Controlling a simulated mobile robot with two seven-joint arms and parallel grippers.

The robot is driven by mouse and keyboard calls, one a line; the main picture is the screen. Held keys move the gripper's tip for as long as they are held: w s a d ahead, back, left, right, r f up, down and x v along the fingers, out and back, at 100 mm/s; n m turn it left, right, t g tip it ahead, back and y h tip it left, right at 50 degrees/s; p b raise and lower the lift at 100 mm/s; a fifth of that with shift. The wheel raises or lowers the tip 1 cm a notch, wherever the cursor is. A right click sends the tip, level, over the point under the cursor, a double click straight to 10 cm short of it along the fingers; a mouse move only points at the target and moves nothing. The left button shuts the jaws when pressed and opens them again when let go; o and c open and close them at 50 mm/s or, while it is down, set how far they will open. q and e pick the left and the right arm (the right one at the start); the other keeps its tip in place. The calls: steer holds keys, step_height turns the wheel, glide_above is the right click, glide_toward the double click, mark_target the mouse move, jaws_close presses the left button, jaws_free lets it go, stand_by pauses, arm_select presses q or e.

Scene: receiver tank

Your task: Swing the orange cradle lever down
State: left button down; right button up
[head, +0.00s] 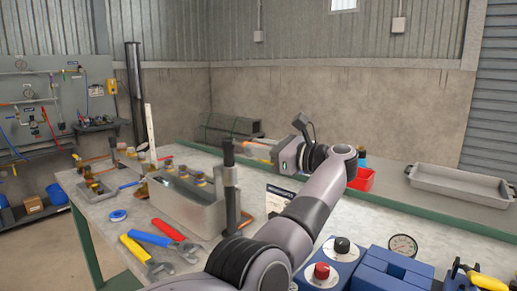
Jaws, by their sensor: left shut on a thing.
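My left arm reaches up from the bottom middle of the head view, and its gripper (274,157) points left over the far part of the bench. The gripper is shut, and its fingertips are small and partly hidden by the gripper body. A thin orange piece (260,142), which looks like the cradle lever, shows right at the fingertips. The exact grip on it and the lever's angle are hard to make out. The cradle itself cannot be made out clearly behind my gripper and wrist. My right gripper is not in view.
A grey block with brass fittings (188,208) and a dark upright post (230,185) stand left of my arm. Red, blue and yellow wrenches (150,238) lie in front. A red bin (362,180), a grey tray (458,184) and a gauge (403,246) are at right.

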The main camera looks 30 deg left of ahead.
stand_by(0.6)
arm_select(q)
steer(key=c, duration=1.1)
jaws_free()
steer(key=shift+o, duration=0.2)
steer(key=shift+s+m+t, duration=0.5)
steer(key=shift+m+t, duration=0.1)
steer(key=shift+t, duration=0.3)
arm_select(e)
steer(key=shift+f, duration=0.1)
